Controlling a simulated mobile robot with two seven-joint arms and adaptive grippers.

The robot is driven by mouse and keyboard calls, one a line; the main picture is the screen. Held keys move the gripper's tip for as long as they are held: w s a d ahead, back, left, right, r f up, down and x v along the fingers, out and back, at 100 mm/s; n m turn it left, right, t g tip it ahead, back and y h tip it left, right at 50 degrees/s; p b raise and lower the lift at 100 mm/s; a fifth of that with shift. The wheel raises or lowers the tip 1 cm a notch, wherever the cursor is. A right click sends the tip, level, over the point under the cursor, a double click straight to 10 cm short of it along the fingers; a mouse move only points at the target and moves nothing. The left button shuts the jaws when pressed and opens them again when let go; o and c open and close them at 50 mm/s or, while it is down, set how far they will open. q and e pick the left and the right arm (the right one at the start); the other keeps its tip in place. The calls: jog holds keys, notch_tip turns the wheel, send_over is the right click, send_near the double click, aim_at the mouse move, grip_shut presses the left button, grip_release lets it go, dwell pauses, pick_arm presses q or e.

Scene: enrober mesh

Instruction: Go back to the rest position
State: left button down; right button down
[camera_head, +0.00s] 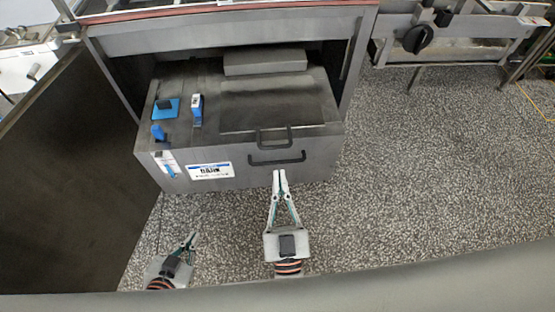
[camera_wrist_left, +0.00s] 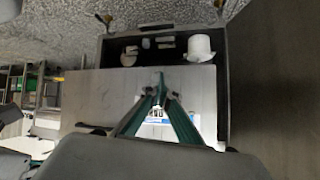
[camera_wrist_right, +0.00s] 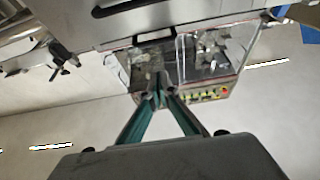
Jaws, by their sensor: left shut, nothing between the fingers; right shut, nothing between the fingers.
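My left gripper (camera_head: 193,237) is at the lower left of the head view, over the speckled floor and below the front of a grey metal box. It is shut with nothing between its fingers, and its closed tips show in the left wrist view (camera_wrist_left: 159,85). My right gripper (camera_head: 279,174) is in the middle of the head view, its tips just below the black handle (camera_head: 277,158) on the box front. I cannot tell whether it touches the box. It is shut and empty, as its tips in the right wrist view (camera_wrist_right: 158,88) show.
The grey metal box (camera_head: 240,180) stands under a machine frame, with blue-handled items (camera_head: 196,108) on top. A dark panel (camera_head: 75,180) stands at the left. A metal frame with a black knob (camera_head: 417,39) is at the upper right. The floor (camera_head: 430,170) at the right is clear.

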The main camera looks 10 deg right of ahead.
pick_arm(q)
jog(key=shift+w+a+r, duration=0.3)
jog(key=shift+w+r, duration=0.15)
jog(key=shift+w, duration=0.15)
pick_arm(e)
jog(key=shift+v, duration=1)
pick_arm(q)
jog(key=shift+s, duration=0.1)
pick_arm(e)
jog(key=shift+y, duration=0.4)
pick_arm(q)
jog(key=s+d+r+p, duration=0.1)
jog(key=r+p, duration=0.1)
jog(key=p, duration=0.2)
jog(key=shift+s+d, duration=0.1)
jog(key=shift+s, duration=0.05)
pick_arm(e)
jog(key=s+d+f+n+g+y, duration=0.1)
jog(key=s+d+f+n+g, duration=0.1)
jog(key=d+f+g, duration=0.4)
jog(key=s+d+f+n+g, duration=0.2)
jog(key=d+f+g, duration=0.4)
jog(key=d+f, duration=0.2)
jog(key=shift+s+d+f+y, duration=0.3)
jog(key=shift+d+y, duration=0.1)
jog(key=shift+d, duration=0.8)
